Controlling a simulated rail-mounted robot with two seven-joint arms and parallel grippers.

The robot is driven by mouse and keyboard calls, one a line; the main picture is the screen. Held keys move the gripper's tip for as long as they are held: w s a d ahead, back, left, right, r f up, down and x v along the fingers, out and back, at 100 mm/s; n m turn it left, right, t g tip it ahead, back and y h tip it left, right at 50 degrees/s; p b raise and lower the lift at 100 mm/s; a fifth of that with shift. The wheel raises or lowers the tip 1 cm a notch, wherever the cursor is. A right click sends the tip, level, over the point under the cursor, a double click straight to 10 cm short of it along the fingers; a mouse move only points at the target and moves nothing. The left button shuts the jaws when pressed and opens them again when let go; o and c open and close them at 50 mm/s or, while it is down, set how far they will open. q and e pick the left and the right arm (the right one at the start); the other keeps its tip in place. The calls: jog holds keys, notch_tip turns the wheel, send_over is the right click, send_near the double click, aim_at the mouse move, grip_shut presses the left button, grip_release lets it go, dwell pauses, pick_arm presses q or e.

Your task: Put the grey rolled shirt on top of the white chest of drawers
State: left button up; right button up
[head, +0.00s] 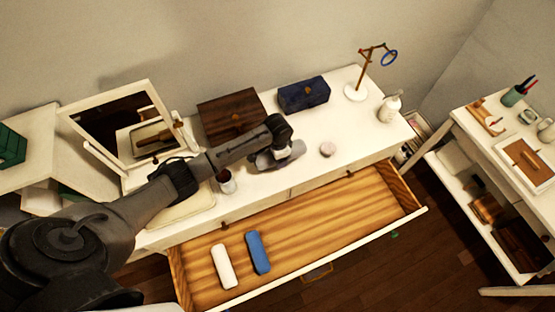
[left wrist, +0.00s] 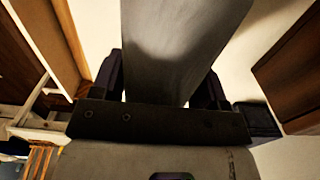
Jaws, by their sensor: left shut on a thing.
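The grey rolled shirt (head: 264,162) is over the top of the white chest of drawers (head: 365,128), near its front edge in the head view. I cannot tell whether it touches the top. My left gripper (head: 284,150) is shut on it and partly hides it. In the left wrist view the grey rolled shirt (left wrist: 182,45) is between the two dark fingers of the left gripper (left wrist: 165,80). My right gripper is in neither view.
The drawer (head: 330,215) is open, holding a white roll (head: 222,266) and a blue roll (head: 258,252). On top are a brown box (head: 231,114), a dark blue box (head: 304,94), a pink round thing (head: 327,149), a dark jar (head: 226,181), a stand (head: 356,92) and a white bottle (head: 389,108).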

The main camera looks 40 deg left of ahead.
pick_arm(q)
jog(key=shift+f, duration=2)
jog(key=shift+f, duration=0.2)
jog(key=o, duration=1)
jog(key=shift+r, duration=0.1)
